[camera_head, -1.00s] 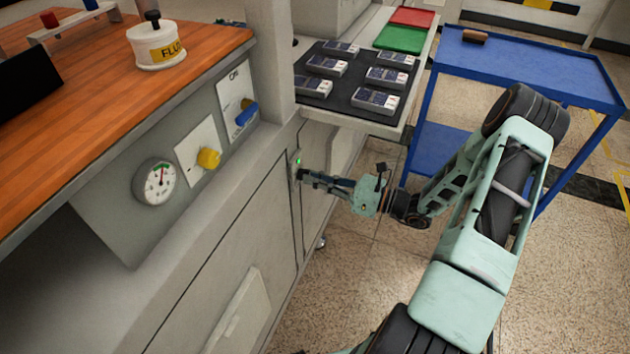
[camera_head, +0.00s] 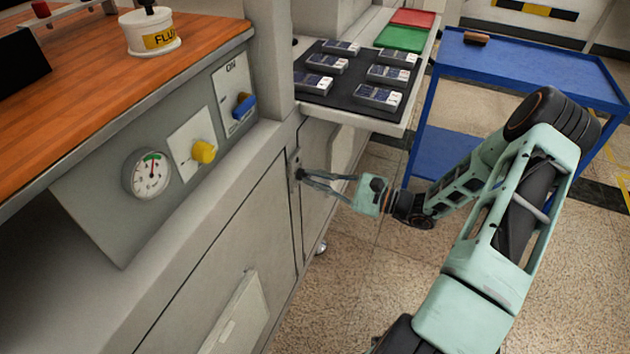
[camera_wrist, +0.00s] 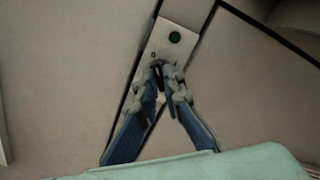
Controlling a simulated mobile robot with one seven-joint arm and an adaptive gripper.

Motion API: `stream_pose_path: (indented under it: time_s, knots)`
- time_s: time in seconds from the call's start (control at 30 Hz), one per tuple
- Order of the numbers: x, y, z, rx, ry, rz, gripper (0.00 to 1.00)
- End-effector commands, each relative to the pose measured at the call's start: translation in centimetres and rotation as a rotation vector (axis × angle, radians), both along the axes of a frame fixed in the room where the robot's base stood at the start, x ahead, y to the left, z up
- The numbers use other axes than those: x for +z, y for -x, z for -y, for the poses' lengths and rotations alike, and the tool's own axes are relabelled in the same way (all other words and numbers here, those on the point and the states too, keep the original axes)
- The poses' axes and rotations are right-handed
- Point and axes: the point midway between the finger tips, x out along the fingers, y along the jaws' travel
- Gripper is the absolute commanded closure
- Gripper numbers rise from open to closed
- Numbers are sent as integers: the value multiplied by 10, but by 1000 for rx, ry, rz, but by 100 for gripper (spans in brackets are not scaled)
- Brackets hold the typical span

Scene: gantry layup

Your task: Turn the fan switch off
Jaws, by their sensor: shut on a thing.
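A small metal switch plate (camera_head: 296,158) is fixed upright on the cabinet's front by the panel seam. It also shows in the wrist view (camera_wrist: 186,52), with a round dark green lamp (camera_wrist: 175,37) above a small toggle lever (camera_wrist: 156,67). My gripper (camera_head: 302,176) reaches the plate from the right. In the wrist view my gripper (camera_wrist: 166,78) has its fingertips together around the lever, just below the lamp. The fingertips hide most of the lever, so its exact position is hard to tell.
A sloped panel left of the plate carries a gauge (camera_head: 147,174), a yellow knob (camera_head: 204,151) and a blue handle (camera_head: 244,105). A shelf with a dark mat (camera_head: 345,83) of several boxes juts out above my gripper. A blue cart (camera_head: 540,73) stands behind my arm.

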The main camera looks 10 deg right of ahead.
Motion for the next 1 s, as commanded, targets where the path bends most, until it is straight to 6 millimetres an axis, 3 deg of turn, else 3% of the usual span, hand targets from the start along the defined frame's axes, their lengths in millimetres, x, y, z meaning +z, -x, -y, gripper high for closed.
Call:
stream_pose_path:
  time_s: [0.33,0.83,0.87,1.0]
  knots:
    - [-1,0,0,1,70,96,100]
    - [0,0,0,0,80,108,100]
    - [0,0,0,0,80,108,90]
    - [0,0,0,0,80,108,75]
